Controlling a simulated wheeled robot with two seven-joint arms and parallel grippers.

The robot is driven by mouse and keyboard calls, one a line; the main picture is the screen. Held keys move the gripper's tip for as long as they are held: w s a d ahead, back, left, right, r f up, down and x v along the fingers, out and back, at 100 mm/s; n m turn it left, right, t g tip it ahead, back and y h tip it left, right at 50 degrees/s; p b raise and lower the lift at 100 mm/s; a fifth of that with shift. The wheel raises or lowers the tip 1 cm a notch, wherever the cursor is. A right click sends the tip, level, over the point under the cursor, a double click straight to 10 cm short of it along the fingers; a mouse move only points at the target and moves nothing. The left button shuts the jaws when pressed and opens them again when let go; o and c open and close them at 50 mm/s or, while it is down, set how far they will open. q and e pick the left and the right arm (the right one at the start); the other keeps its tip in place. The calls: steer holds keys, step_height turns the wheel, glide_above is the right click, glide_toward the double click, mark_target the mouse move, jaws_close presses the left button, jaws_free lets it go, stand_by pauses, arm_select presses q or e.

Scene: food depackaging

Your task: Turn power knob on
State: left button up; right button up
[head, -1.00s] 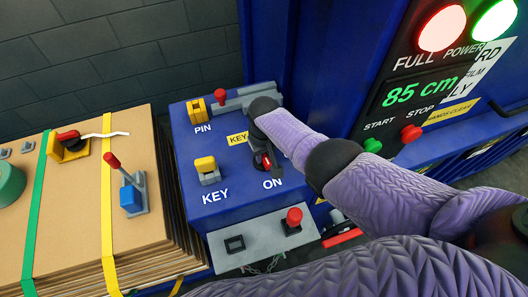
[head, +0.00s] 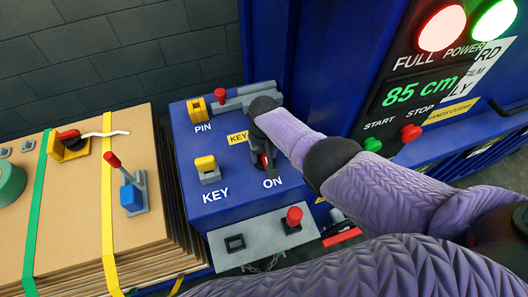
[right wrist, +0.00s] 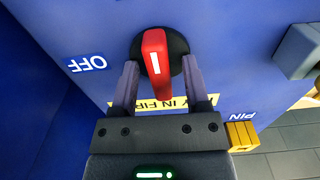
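The power knob is a red handle with a white line on a black round base (right wrist: 156,62), in the middle of the right wrist view. In the head view its red handle (head: 264,164) shows just above the ON label (head: 272,182), partly hidden by my gripper. The OFF label (right wrist: 85,64) is left of the knob in the right wrist view. My right gripper (right wrist: 160,75) has one finger on each side of the knob, with gaps beside the red handle. It also shows in the head view (head: 262,150). My left gripper is not in view.
On the blue box (head: 228,206) are a yellow key block (head: 206,168), a yellow pin block (head: 198,109) and a grey bolt with a red knob (head: 221,97). A red button (head: 294,216) stands below. Strapped cardboard (head: 75,210) is left; the display panel (head: 420,92) is right.

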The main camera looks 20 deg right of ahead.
mark_target(264, 154)
steer(key=shift+r, duration=0.1)
step_height(264, 154, up, 9)
steer(key=p, duration=0.6)
steer(key=shift+r, duration=0.4)
